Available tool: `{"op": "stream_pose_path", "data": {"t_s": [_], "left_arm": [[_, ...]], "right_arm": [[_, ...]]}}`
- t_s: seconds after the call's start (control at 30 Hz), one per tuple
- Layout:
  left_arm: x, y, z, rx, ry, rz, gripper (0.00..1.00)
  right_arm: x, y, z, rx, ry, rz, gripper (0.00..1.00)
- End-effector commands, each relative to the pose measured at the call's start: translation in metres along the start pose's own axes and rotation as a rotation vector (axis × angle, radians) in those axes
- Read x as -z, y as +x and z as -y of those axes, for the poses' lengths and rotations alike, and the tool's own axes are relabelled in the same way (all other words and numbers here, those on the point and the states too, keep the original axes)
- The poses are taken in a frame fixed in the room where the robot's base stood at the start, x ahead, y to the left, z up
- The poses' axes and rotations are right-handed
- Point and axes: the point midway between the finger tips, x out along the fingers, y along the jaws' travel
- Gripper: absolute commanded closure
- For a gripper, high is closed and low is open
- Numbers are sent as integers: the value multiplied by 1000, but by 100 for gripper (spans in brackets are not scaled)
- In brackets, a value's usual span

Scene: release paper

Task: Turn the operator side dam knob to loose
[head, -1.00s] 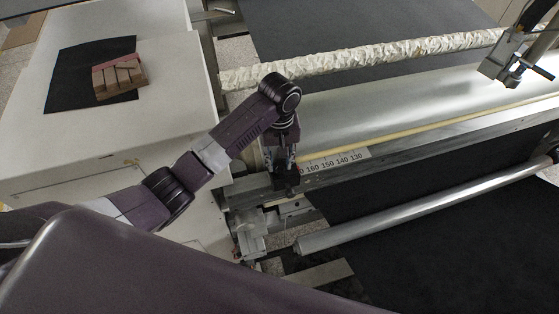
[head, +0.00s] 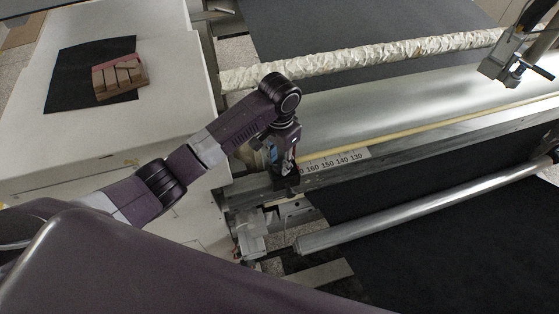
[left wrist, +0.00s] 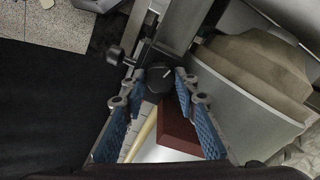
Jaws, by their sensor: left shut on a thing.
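The operator side dam knob (left wrist: 158,80) is black with a white mark and sits between my left gripper's fingertips in the left wrist view. My left gripper (left wrist: 157,84) has blue finger pads and is shut on the knob. In the head view my left gripper (head: 286,184) points down at the near left end of the machine, beside the ruler strip (head: 335,159). The knob is hidden by the gripper there. My right gripper is not in view.
A dark red block (left wrist: 182,132) lies close by the fingers in the left wrist view. A metal roller (head: 420,207) runs in front of the machine, and a crinkled cream roll (head: 370,57) lies behind. A wooden block (head: 120,77) rests on the white cabinet (head: 60,160).

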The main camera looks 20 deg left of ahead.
Motion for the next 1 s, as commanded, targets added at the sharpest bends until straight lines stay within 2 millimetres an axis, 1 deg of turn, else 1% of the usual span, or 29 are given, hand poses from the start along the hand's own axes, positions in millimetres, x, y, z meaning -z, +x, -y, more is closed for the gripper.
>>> {"op": "stream_pose_path", "data": {"t_s": [0.2, 0.5, 0.7, 1.0], "left_arm": [[1, -2, 1, 2, 194, -4, 96], [1, -2, 1, 3, 393, -3, 96], [1, -2, 1, 3, 467, -4, 96], [2, -2, 1, 3, 501, -4, 96]], "right_arm": [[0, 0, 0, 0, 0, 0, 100], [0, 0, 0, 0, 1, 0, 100], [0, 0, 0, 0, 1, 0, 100], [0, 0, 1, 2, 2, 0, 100]]}}
